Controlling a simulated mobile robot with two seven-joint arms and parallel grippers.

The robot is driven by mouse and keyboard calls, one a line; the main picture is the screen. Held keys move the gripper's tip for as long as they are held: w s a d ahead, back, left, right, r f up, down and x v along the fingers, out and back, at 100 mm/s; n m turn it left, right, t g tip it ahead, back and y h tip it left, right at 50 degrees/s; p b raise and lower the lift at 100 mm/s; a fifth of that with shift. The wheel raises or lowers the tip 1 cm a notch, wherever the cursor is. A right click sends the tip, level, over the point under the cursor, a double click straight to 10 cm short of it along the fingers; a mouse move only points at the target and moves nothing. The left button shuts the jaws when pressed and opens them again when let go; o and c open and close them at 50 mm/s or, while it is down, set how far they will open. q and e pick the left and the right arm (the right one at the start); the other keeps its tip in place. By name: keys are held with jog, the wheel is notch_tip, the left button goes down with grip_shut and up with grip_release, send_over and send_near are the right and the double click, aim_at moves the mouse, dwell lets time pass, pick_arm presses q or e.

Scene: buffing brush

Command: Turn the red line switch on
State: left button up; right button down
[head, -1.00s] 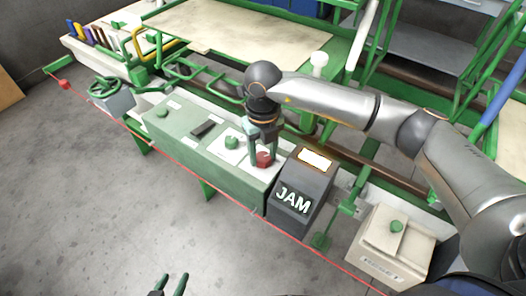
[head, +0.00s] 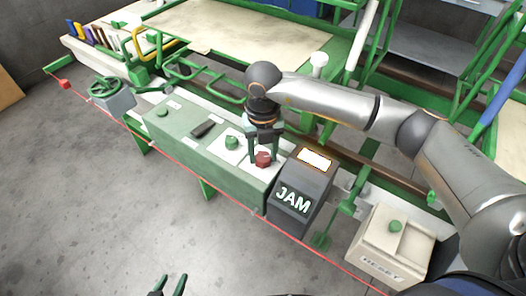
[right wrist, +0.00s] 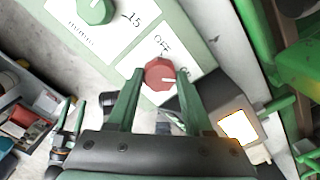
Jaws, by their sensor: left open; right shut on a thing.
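The red line switch is a red round knob (head: 263,159) on a white plate at the right end of the green control box (head: 232,172). In the right wrist view the knob (right wrist: 159,74) has a white mark pointing right in the picture, and OFF is printed beside it. My right gripper (head: 263,154) points down with its fingers on opposite sides of the knob, shut on it. The fingers partly cover the plate's other printing. My left gripper (head: 170,284) is open and empty at the bottom of the head view, well away from the box.
A green knob (head: 232,142) sits left of the red one. A dark JAM box (head: 297,199) stands close on the right, then a beige RESET box (head: 386,250). A red line (head: 180,160) runs along the front. The floor in front is clear.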

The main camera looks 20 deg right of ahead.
aim_at(263, 157)
jog(key=shift+c, duration=1.5)
grip_release()
notch_tip(263, 157, up, 13)
jog(key=shift+f, duration=0.15)
jog(key=shift+f, duration=0.1)
